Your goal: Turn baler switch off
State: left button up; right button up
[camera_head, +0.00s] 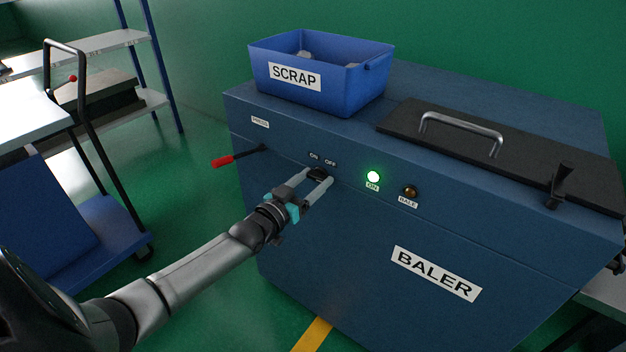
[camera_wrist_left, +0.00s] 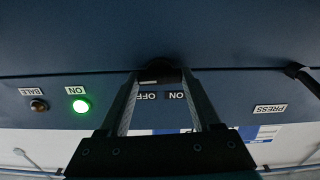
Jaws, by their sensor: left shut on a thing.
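The baler (camera_head: 330,230) is a large dark blue machine. Its black switch knob (camera_head: 317,173) sits on the front face below the ON and OFF labels. My left gripper (camera_head: 318,182) reaches the front face and is shut on the switch knob. In the left wrist view the switch knob (camera_wrist_left: 160,74) is between the fingertips of my left gripper (camera_wrist_left: 160,82), with the labels upside down. The green ON lamp (camera_head: 373,177) is lit, and it also glows in the left wrist view (camera_wrist_left: 80,106). My right gripper is not in view.
A blue SCRAP bin (camera_head: 320,88) stands on top of the baler. A red-tipped lever (camera_head: 222,161) sticks out at left, near my arm. A black lid with a handle (camera_head: 450,135) and the BALE lamp (camera_head: 411,191) are to the right. A cart (camera_head: 100,240) stands at left.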

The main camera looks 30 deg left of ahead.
pick_arm(q)
jog(key=shift+r+n, duration=0.1)
jog(key=shift+n, duration=0.9)
jog(key=shift+n+p, duration=0.35)
jog(key=shift+n, duration=0.55)
jog(key=n, duration=0.2)
jog(key=shift+n, duration=0.3)
jog(key=n, duration=0.2)
jog(key=shift+n, duration=0.3)
jog(key=shift+a+n, duration=0.1)
jog(key=shift+n, duration=1)
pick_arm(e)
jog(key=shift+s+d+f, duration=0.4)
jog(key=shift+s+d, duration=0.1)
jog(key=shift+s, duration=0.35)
